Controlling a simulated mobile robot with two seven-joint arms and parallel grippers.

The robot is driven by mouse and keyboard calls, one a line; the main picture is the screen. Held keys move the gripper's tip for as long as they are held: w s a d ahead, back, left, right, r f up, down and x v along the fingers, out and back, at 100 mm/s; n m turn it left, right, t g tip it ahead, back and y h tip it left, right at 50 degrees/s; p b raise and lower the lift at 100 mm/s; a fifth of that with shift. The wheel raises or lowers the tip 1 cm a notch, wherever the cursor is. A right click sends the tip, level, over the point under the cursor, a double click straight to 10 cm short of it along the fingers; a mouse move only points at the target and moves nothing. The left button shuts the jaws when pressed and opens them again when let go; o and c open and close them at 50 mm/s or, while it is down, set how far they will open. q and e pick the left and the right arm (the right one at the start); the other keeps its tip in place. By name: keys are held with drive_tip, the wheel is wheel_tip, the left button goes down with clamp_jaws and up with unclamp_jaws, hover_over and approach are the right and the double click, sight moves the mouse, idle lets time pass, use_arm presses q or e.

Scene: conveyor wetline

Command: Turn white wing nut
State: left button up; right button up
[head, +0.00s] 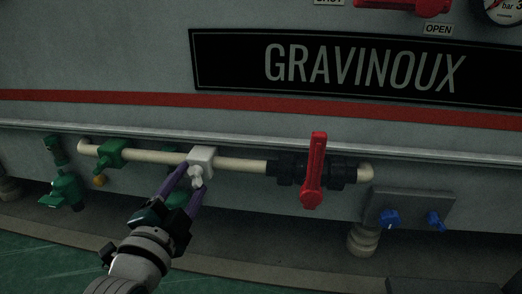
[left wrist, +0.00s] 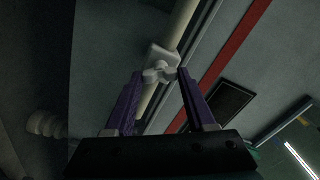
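The white wing nut (head: 196,174) sits on the front of a white block (head: 203,154) on the cream pipe. It also shows in the left wrist view (left wrist: 157,75), between the fingertips of my left gripper. My left gripper (head: 184,183) has purple fingers, spread open, with one tip on each side of the wing nut. I cannot tell whether either finger touches it. In the left wrist view the gripper (left wrist: 160,82) points at the nut from below. My right gripper is not in view.
Green valves (head: 113,153) sit to the left on the pipe. A red lever (head: 314,170) stands upright on a black valve to the right. Blue knobs (head: 389,219) are on a grey plate at the lower right. The machine wall is behind the pipe.

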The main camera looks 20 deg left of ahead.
use_arm(q)
drive_tip(key=o, duration=0.4)
drive_tip(key=shift+o, duration=0.2)
drive_tip(key=shift+s, duration=0.1)
drive_tip(key=shift+s+r, duration=0.1)
drive_tip(key=shift+s, duration=0.15)
drive_tip(key=p+v, duration=0.4)
drive_tip(key=v, duration=0.5)
drive_tip(key=shift+s, duration=0.2)
